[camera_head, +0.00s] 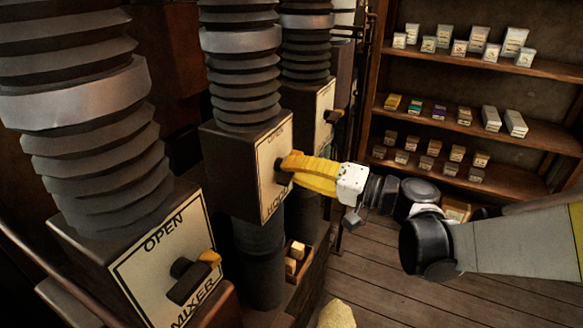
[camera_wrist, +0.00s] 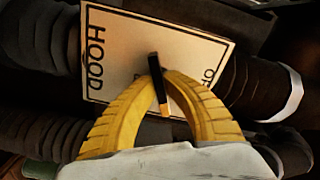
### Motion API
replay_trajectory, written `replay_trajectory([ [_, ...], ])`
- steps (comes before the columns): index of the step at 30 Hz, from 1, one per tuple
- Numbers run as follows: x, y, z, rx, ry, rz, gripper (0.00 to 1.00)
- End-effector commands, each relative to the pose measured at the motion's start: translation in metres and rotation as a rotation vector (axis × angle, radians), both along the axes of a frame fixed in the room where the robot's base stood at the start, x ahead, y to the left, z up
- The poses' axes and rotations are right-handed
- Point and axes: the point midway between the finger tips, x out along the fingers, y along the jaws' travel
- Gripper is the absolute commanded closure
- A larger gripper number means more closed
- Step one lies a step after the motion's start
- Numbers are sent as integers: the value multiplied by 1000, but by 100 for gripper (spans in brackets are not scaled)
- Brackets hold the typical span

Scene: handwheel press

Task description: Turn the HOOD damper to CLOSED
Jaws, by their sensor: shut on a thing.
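The HOOD damper box (camera_head: 238,160) stands mid-left in the head view, with a pale plate (camera_head: 270,190) on its right face. In the wrist view the plate (camera_wrist: 125,55) reads HOOD at left, and part of OPEN shows at right. The damper's handle (camera_wrist: 154,64) is a dark bar with a yellow-orange tip, lying across the plate's middle, tip toward the bottom of the wrist picture. My gripper (camera_head: 288,162) is at the plate, its yellow fingers shut on the handle; they also show in the wrist view (camera_wrist: 164,80). The fingers hide most of the handle in the head view.
The MIXER damper box (camera_head: 105,262) stands nearer, its handle (camera_head: 190,278) pointing right. Another damper box (camera_head: 325,108) stands behind HOOD. Ribbed ducts (camera_head: 95,165) rise above the boxes. Shelves (camera_head: 470,130) with small boxes line the back right. Wooden floor (camera_head: 400,305) is open at lower right.

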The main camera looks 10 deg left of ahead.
Motion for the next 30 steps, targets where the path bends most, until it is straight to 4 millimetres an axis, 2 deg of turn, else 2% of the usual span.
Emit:
replay_trajectory([
  [6, 0, 0, 0, 62, 175, 0, 100],
  [15, 0, 0, 0, 123, 350, 1, 100],
  [30, 0, 0, 0, 152, 434, 1, 100],
])
